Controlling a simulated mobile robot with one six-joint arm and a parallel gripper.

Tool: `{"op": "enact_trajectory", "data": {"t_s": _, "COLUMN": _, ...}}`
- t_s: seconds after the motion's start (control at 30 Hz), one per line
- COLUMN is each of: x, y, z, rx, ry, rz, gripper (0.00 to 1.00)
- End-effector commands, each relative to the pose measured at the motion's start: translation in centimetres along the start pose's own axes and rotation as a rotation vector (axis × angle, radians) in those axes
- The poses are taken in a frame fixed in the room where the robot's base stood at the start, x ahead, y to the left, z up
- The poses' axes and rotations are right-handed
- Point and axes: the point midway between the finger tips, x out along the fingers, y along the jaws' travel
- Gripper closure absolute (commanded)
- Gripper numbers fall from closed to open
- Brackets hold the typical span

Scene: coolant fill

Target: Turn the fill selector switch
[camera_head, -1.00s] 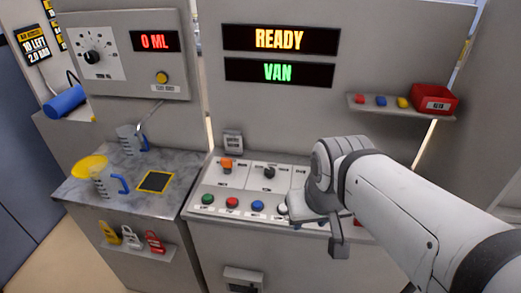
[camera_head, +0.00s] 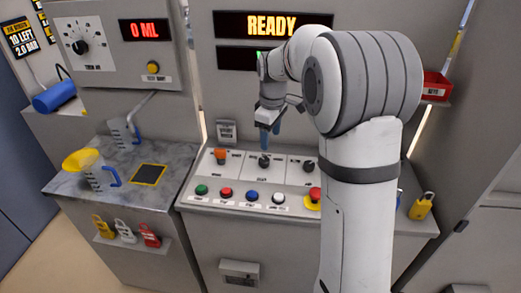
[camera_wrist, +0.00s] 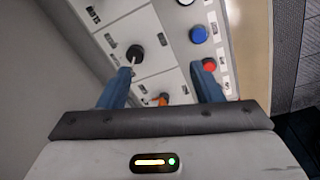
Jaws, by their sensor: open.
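The sloped control panel (camera_head: 190,188) has a black rotary knob (camera_head: 264,161) in the middle of its upper row. A second black knob (camera_head: 309,167) is to its right and an orange knob (camera_head: 219,154) to its left. Their labels are too small to read, so I cannot tell which is the fill selector switch. My gripper (camera_head: 270,132) points down just above the middle knob, with blue fingers. In the wrist view, my gripper (camera_wrist: 161,70) is open and empty. A black knob (camera_wrist: 134,52) shows just beyond the left fingertip, and the orange knob (camera_wrist: 160,98) shows between the fingers.
The lower row has green (camera_head: 201,190), red (camera_head: 226,193), blue (camera_head: 252,196) and white (camera_head: 278,199) buttons, and a red emergency button (camera_head: 314,195). A yellow padlock (camera_head: 421,206) is at the right. The READY display (camera_head: 270,24) is behind my arm. Jugs stand on the left counter.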

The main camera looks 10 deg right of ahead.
Motion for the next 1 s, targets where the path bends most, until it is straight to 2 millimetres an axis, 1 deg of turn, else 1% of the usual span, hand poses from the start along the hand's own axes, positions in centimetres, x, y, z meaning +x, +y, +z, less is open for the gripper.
{"op": "enact_trajectory", "data": {"t_s": 0.03, "x": 2.0, "y": 1.5, "z": -1.1, "rx": -0.055, "ry": -0.011, "rz": -0.016, "gripper": 0.41}}
{"op": "enact_trajectory", "data": {"t_s": 0.1, "x": 4.1, "y": 3.0, "z": -2.3, "rx": -0.133, "ry": -0.021, "rz": -0.032, "gripper": 0.41}}
{"op": "enact_trajectory", "data": {"t_s": 0.2, "x": 6.6, "y": 4.8, "z": -3.7, "rx": -0.224, "ry": -0.030, "rz": -0.050, "gripper": 0.41}}
{"op": "enact_trajectory", "data": {"t_s": 0.33, "x": 8.8, "y": 6.1, "z": -4.7, "rx": -0.304, "ry": -0.036, "rz": -0.067, "gripper": 0.41}}
{"op": "enact_trajectory", "data": {"t_s": 0.43, "x": 9.7, "y": 6.6, "z": -5.0, "rx": -0.335, "ry": -0.038, "rz": -0.073, "gripper": 0.41}}
{"op": "enact_trajectory", "data": {"t_s": 0.57, "x": 11.0, "y": 6.7, "z": -5.1, "rx": -0.345, "ry": -0.040, "rz": -0.077, "gripper": 0.41}}
{"op": "enact_trajectory", "data": {"t_s": 0.8, "x": 14.8, "y": 6.4, "z": -4.8, "rx": -0.343, "ry": -0.041, "rz": -0.078, "gripper": 0.41}}
{"op": "enact_trajectory", "data": {"t_s": 1.0, "x": 17.1, "y": 6.2, "z": -4.7, "rx": -0.342, "ry": -0.040, "rz": -0.077, "gripper": 0.41}}
